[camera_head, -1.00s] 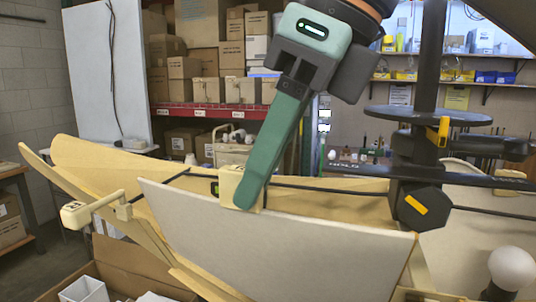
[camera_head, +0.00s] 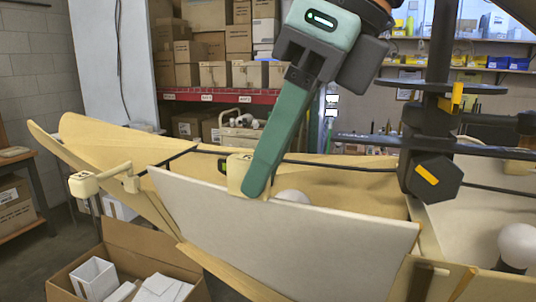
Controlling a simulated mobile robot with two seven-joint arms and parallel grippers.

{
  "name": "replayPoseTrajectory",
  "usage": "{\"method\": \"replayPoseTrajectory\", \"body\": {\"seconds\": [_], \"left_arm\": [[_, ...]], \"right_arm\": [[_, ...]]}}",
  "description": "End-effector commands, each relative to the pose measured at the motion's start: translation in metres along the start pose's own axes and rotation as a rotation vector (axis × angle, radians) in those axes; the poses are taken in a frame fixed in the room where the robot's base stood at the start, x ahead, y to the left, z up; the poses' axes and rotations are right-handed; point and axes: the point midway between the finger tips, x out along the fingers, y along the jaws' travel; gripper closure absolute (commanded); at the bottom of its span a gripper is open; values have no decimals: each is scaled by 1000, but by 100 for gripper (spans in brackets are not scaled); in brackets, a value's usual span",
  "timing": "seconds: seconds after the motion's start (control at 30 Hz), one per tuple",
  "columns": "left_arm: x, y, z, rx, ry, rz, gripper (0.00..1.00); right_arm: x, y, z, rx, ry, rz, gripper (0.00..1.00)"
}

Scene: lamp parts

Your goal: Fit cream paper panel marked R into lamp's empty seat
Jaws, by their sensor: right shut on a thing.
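A pale cream panel (camera_head: 290,245) hangs tilted in the middle foreground, its long upper edge running down to the right. My right gripper (camera_head: 254,188) is shut on a cream grip block (camera_head: 237,163) at that upper edge. Longer cream panels (camera_head: 110,145) spread behind it and to its left. Another cream block (camera_head: 84,183) on a short arm bears a small dark mark that I cannot read clearly. The lamp's black hexagonal hub (camera_head: 432,178) stands at the panel's right end, with thin dark rods running out from it. The empty seat cannot be made out. My left gripper is not seen.
A round white bulb (camera_head: 517,245) stands at the far right, and another (camera_head: 292,197) shows partly behind the panel. An open cardboard box (camera_head: 125,245) with white pieces sits at lower left. Shelves of boxes (camera_head: 216,74) stand behind. A dark disc (camera_head: 440,86) surrounds the lamp post.

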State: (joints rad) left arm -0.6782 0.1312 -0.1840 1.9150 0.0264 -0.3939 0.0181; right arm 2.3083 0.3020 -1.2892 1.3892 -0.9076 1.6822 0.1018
Motion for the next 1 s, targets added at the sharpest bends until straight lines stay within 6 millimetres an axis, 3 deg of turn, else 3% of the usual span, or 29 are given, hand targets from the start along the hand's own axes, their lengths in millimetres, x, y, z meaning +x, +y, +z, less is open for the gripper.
{"method": "replayPoseTrajectory", "body": {"seconds": [1.0], "left_arm": [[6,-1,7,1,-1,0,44]], "right_arm": [[12,0,-4,0,-2,0,100]]}}
